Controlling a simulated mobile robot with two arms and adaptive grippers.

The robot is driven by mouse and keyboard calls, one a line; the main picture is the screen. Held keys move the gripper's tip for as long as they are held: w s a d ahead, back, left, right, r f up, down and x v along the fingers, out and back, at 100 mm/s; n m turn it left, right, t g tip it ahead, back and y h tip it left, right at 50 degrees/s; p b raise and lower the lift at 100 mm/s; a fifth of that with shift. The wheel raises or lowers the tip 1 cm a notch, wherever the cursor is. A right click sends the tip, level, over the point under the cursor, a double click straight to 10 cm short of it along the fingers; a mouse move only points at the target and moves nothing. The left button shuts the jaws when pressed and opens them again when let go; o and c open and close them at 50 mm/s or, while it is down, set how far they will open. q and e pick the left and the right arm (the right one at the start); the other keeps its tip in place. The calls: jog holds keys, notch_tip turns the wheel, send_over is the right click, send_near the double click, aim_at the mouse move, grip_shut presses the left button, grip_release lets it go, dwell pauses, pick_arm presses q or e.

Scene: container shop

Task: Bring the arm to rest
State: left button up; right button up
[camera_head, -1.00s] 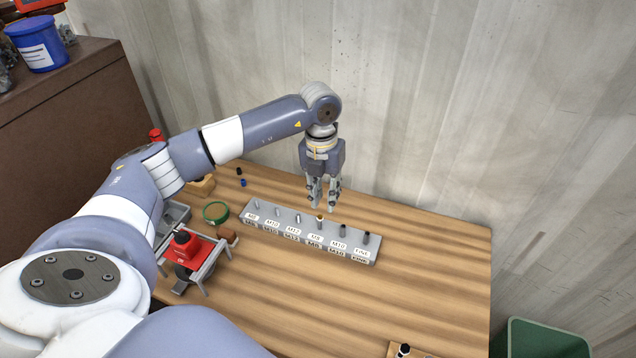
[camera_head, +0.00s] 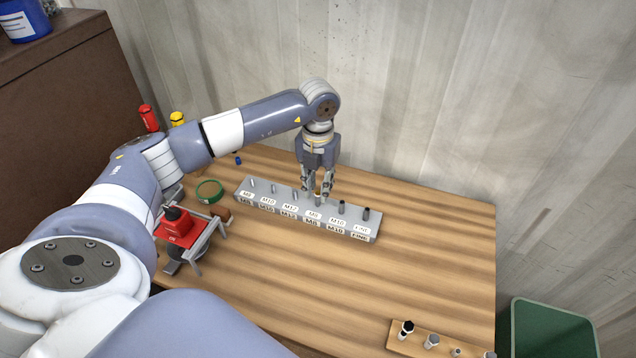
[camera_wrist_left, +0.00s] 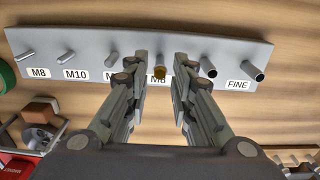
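My left arm (camera_head: 265,115) reaches in from the left over the wooden table. My left gripper (camera_head: 317,200) points down above the grey labelled rack (camera_head: 290,219), near the M8 post with a brass-coloured top. In the left wrist view its two fingers (camera_wrist_left: 160,85) are apart with an open gap between them. The brass-topped post (camera_wrist_left: 160,72) shows in that gap, and I see nothing held. Whether the fingers touch the post cannot be told. The right gripper is not in view.
A green ring (camera_head: 209,192) and a red device on a metal stand (camera_head: 178,228) are left of the rack. A wooden holder (camera_head: 411,338) with several pieces lies at the front right. A green bin (camera_head: 547,330) stands beyond the table's right edge. The middle front table is clear.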

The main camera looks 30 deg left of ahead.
pick_arm(q)
jog(key=shift+c, duration=0.4)
grip_shut()
jog(key=m, duration=1)
jog(key=shift+o, duration=1.2)
grip_release()
jog(key=shift+c, duration=0.8)
